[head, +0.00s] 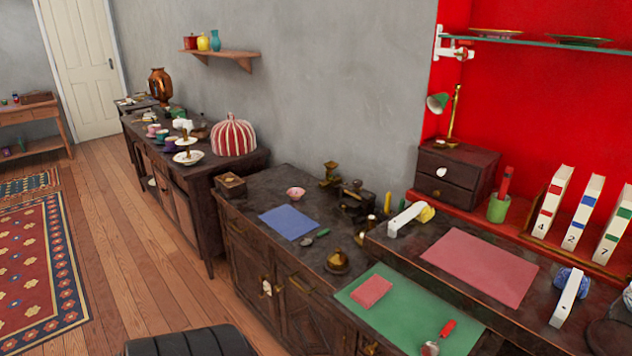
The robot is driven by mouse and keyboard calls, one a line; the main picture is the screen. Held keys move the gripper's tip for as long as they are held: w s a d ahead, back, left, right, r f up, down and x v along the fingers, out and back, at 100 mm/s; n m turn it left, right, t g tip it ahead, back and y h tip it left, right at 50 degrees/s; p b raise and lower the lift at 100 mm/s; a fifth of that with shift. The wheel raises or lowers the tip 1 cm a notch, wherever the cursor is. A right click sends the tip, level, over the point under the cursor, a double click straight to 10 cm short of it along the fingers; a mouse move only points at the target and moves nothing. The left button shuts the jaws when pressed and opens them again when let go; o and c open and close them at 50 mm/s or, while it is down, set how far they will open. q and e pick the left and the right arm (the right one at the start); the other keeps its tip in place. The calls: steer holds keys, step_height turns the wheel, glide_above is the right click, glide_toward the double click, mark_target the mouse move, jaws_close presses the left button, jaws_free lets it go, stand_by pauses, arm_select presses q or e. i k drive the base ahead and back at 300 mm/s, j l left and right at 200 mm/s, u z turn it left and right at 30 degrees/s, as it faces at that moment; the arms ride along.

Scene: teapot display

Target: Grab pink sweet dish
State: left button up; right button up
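A small pink dish (296,193), like a little open bowl, stands upright on the dark cabinet (262,203) in the middle of the head view. It is just behind a blue mat (288,222) and apart from it. Its outer side and rim show clearly, and nothing covers it. Neither of my grippers shows in the head view, so their opening and place relative to the dish cannot be seen.
Right of the dish stand brass and dark metal pieces (357,196). A spoon (316,237) and a brass bell-shaped piece (337,260) lie nearer. A small wooden box (230,185) sits left. Wooden floor (150,260) is open on the left.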

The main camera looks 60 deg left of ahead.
mark_target(294, 192)
steer(key=u, duration=2.05)
steer(key=i+j, duration=0.5)
steer(key=i, duration=0.15)
steer(key=i+j, duration=0.5)
steer(key=i, duration=0.2)
